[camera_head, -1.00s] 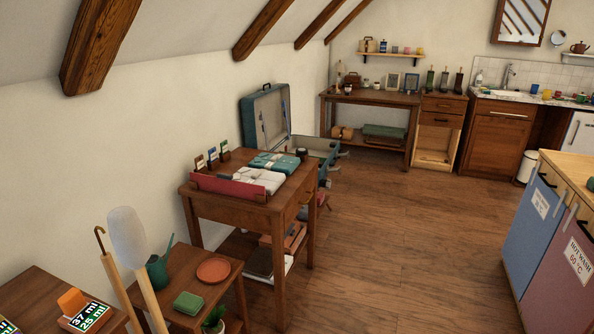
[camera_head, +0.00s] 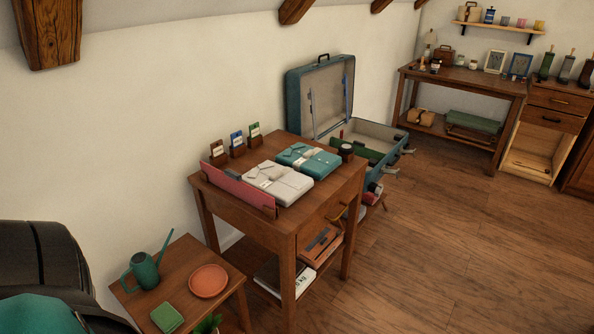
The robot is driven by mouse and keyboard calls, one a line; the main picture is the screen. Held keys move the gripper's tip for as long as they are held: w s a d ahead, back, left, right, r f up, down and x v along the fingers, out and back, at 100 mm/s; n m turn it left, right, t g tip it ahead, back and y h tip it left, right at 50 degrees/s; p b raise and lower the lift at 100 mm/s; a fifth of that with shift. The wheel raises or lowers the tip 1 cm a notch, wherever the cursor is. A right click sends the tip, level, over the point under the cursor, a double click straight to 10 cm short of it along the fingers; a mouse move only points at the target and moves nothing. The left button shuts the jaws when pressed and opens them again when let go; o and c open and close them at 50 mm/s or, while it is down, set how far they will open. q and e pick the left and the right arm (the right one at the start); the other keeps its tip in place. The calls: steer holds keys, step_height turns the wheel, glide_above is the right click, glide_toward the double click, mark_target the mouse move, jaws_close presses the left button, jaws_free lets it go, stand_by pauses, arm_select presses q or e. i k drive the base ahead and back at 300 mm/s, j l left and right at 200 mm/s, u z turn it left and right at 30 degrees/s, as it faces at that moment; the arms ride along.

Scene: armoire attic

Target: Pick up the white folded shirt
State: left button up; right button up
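The white folded shirt (camera_head: 277,183) lies flat on the top of a small wooden table (camera_head: 238,205), with a pale band around it. A teal folded shirt (camera_head: 309,160), also banded, lies just behind it to the right. A low red divider (camera_head: 237,190) stands along the table's left front edge, close to the white shirt. Neither of my grippers shows in the head view.
An open teal suitcase (camera_head: 368,137) lies behind. A low table (camera_head: 227,307) holds a watering can (camera_head: 146,268). Floor (camera_head: 430,260) at right is clear.

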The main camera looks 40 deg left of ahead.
mark_target(286, 184)
steer(key=i+l+u, duration=0.2)
steer(key=i+u, duration=0.25)
steer(key=i+l+u, duration=0.3)
steer(key=u, duration=0.2)
steer(key=i+l+u, duration=0.15)
steer(key=u, duration=0.25)
steer(key=i+l+u, duration=0.15)
steer(key=u, duration=0.3)
steer(key=i+l+u, duration=0.1)
steer(key=l+u, duration=0.55)
steer(key=u, duration=0.15)
steer(key=i+l+u, duration=0.1)
steer(key=l+u, duration=0.2)
steer(key=u, duration=0.15)
steer(key=l+u, duration=0.75)
